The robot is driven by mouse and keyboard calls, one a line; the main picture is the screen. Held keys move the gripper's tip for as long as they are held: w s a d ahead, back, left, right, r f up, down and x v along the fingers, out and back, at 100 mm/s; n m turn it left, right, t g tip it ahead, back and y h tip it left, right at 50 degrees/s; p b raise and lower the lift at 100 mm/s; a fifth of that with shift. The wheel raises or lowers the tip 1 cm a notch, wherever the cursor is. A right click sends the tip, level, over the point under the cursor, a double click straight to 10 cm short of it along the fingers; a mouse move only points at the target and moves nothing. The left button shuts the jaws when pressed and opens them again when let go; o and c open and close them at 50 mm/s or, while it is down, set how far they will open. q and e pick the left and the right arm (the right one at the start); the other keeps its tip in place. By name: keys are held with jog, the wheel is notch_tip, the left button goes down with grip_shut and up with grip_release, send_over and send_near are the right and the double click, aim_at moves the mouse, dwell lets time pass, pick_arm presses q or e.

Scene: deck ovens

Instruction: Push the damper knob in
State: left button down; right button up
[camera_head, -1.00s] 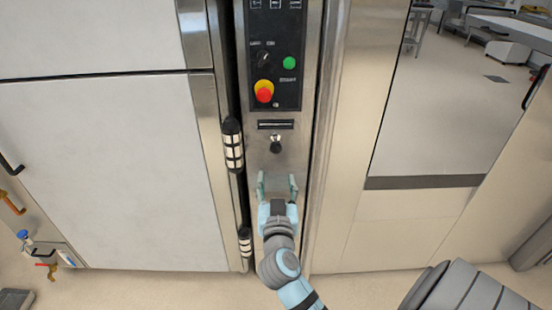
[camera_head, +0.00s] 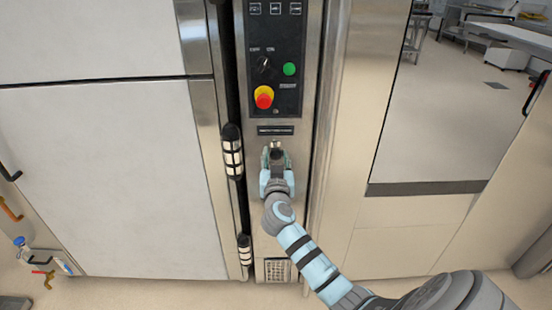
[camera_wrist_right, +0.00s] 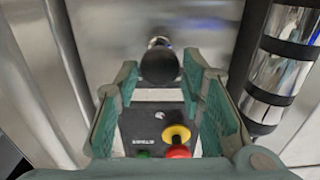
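The damper knob is a dark ball on a short metal stem on the steel oven column. In the right wrist view the knob (camera_wrist_right: 160,65) shows between the tips of my right gripper (camera_wrist_right: 163,80). The fingers are apart, with a visible gap on both sides of the knob. In the head view my right gripper (camera_head: 275,157) is right at the knob's spot, just below the dark label slot, and mostly hides the knob. Whether anything touches the knob I cannot tell. My left gripper is not in view.
Above the knob is a black control panel (camera_head: 288,80) with a red emergency button (camera_head: 264,97) on a yellow base and a green button (camera_head: 290,69). A door hinge (camera_head: 232,152) stands close on the left. A vent grille (camera_head: 277,270) is low on the column.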

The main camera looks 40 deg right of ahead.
grip_shut()
jog(key=shift+b+x, duration=1.1)
jog(key=shift+x, duration=0.05)
jog(key=shift+w+d, duration=0.1)
jog(key=shift+w, duration=0.05)
jog(key=shift+r, duration=0.15)
jog(key=shift+o, duration=1)
grip_release()
jog(key=o, duration=0.3)
jog(key=shift+w, duration=0.1)
